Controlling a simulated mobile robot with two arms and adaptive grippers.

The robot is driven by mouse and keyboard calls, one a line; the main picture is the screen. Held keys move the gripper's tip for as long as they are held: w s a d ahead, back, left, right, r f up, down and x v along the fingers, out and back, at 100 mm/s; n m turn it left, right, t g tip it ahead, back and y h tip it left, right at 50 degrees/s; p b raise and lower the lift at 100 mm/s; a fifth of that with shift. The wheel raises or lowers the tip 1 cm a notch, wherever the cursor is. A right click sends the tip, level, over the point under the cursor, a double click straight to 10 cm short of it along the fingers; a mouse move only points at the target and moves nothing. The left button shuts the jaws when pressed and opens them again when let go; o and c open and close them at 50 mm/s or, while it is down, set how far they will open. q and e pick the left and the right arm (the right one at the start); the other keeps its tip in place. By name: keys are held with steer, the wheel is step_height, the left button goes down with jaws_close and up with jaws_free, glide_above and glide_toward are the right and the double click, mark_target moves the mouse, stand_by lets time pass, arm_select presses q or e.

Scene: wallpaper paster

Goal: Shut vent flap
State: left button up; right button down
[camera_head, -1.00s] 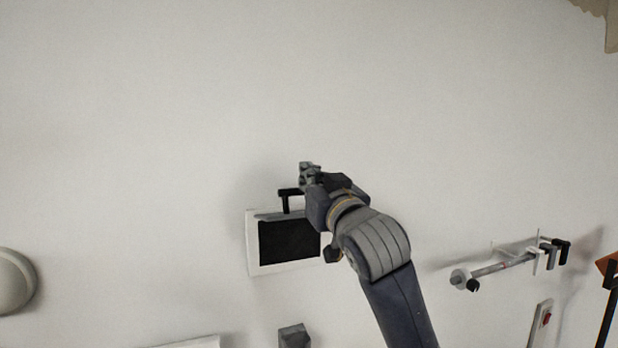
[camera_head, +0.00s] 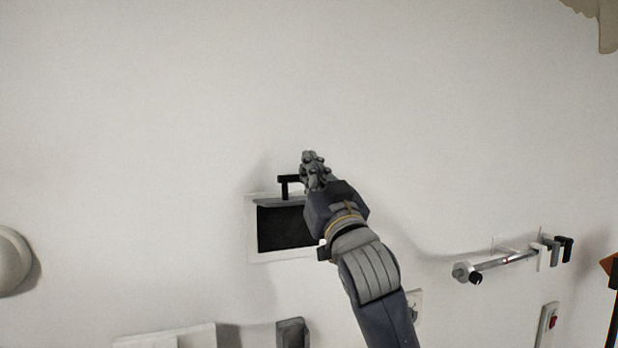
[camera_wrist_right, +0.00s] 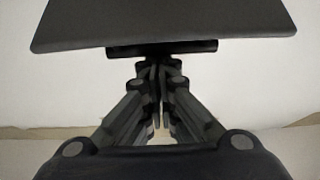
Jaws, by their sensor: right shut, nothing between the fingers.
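The vent (camera_head: 252,254) is a white frame on the wall with a dark opening. Its flap (camera_head: 283,203) shows as a thin grey edge at the top of the opening, raised outward, with a black T-shaped handle (camera_head: 284,187) standing up from it. In the right wrist view the flap (camera_wrist_right: 165,22) is a wide dark panel across the top, with the black handle bar (camera_wrist_right: 162,48) just below it. My right gripper (camera_head: 312,158) is shut and empty, just right of and above the handle; its fingertips (camera_wrist_right: 159,68) appear close below the bar. Contact cannot be told. My left gripper is out of view.
A rod holder (camera_head: 500,263) with hooks sticks out of the wall at right, above a switch with a red button (camera_head: 548,320). A round white fixture (camera_head: 10,262) is at the left edge. Boxy items line the bottom edge.

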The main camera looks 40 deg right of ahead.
step_height(320, 180, down, 9)
steer(key=s+t+b, duration=0.2)
steer(key=t+b, duration=0.2)
steer(key=b, duration=1.1)
steer(key=w+d+f+b, duration=0.1)
steer(key=w+f+b, duration=0.4)
steer(key=f, duration=0.6)
steer(key=shift+w+d+f+h+b, duration=0.15)
steer(key=shift+w+f+h+b, duration=0.25)
steer(key=shift+w, duration=0.75)
steer(key=v, duration=1.2)
steer(key=shift+h, duration=0.3)
